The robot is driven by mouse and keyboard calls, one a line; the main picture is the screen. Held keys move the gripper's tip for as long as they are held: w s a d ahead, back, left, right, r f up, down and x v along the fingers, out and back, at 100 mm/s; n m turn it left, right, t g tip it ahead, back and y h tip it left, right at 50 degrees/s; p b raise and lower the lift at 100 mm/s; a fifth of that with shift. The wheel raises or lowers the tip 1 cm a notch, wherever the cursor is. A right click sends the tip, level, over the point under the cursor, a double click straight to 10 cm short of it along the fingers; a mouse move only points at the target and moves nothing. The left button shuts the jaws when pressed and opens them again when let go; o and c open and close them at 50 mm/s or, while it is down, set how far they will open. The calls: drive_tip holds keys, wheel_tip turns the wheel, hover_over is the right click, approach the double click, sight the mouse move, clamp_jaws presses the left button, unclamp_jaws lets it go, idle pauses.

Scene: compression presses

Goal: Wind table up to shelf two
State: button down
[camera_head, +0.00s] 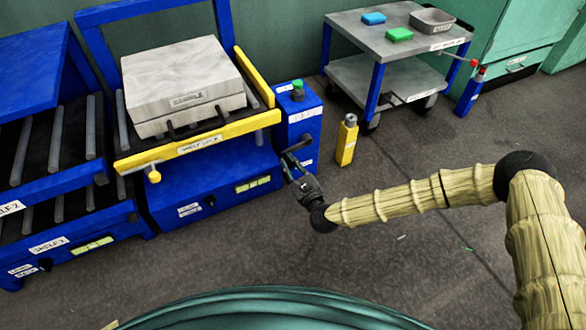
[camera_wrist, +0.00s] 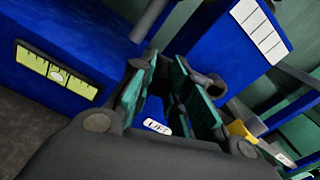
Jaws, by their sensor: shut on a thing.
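The blue lift table (camera_head: 215,180) has a yellow front bar (camera_head: 222,137) and carries a pale stone-like block (camera_head: 180,80) with a label. At the left, a blue rack (camera_head: 35,188) has two roller levels, the upper labelled as shelf 2 (camera_head: 10,208). I cannot tell whether the table is level with it. My gripper (camera_head: 292,158) is at the table's right, in front of a blue box (camera_head: 302,125) with a green knob. It is shut on what looks like a dark crank handle (camera_head: 299,146). In the wrist view, a "LIFT" label (camera_wrist: 157,126) shows between its fingers (camera_wrist: 162,88).
A yellow bottle (camera_head: 347,140) stands on the floor right of the blue box. Behind it is a grey cart (camera_head: 375,35) with blue and green blocks and a metal tray. The floor in front is mostly clear.

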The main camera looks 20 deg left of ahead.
drive_tip(key=shift+s+a+r+m, duration=0.15)
drive_tip(key=shift+s+r+m, duration=0.15)
drive_tip(key=shift+w+r, duration=0.15)
drive_tip(key=shift+r, duration=0.7)
drive_tip(key=c, duration=1.3)
unclamp_jaws()
drive_tip(key=v, duration=1.2)
drive_tip(key=shift+f, duration=0.3)
drive_tip(key=shift+w, duration=0.1)
